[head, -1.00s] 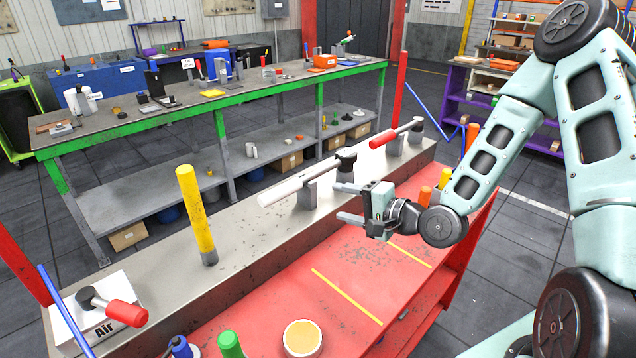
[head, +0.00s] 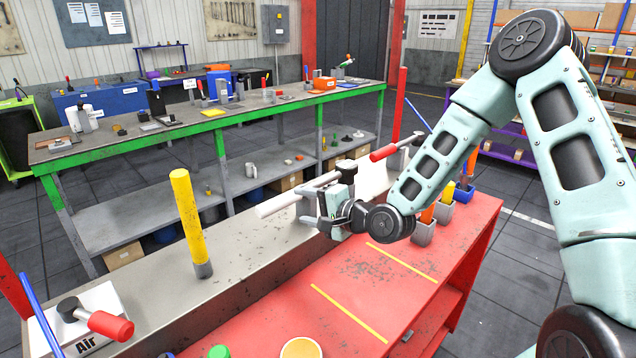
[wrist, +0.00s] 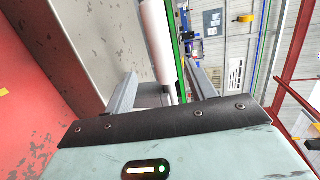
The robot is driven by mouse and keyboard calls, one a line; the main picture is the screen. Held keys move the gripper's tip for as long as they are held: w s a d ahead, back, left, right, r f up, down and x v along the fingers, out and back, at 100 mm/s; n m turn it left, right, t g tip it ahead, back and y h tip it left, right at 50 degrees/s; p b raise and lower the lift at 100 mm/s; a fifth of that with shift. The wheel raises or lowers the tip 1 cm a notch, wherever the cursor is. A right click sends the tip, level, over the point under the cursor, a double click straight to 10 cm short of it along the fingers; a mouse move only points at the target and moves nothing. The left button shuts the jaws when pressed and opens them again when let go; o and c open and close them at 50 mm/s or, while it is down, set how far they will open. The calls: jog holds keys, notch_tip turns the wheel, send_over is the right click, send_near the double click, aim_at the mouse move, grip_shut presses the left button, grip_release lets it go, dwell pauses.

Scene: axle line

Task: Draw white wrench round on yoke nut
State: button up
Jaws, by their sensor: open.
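The white wrench (head: 283,204) lies level above the grey beam, its free end toward the left. Its dark head sits at the yoke nut (head: 346,166), partly hidden behind my gripper; I cannot make out the nut itself clearly. My gripper (head: 308,207) is open at the handle's middle, fingers pointing left. In the wrist view the white handle (wrist: 156,38) shows between the two spread fingers (wrist: 160,88). I cannot tell whether the fingers touch it. A grey support under the handle is mostly hidden by my gripper.
A yellow post (head: 188,215) stands on the beam (head: 240,246) to the left. The red bench top (head: 400,262) in front is mostly clear.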

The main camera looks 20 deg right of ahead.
aim_at(291, 200)
jog(key=x, duration=0.1)
jog(key=p+x, duration=0.1)
jog(key=x, duration=0.1)
jog(key=p+x, duration=0.1)
jog(key=shift+w+r, duration=0.2)
jog(key=shift+w, duration=0.35)
jog(key=shift+w+f+p, duration=0.15)
jog(key=shift+w+p, duration=0.15)
grip_shut()
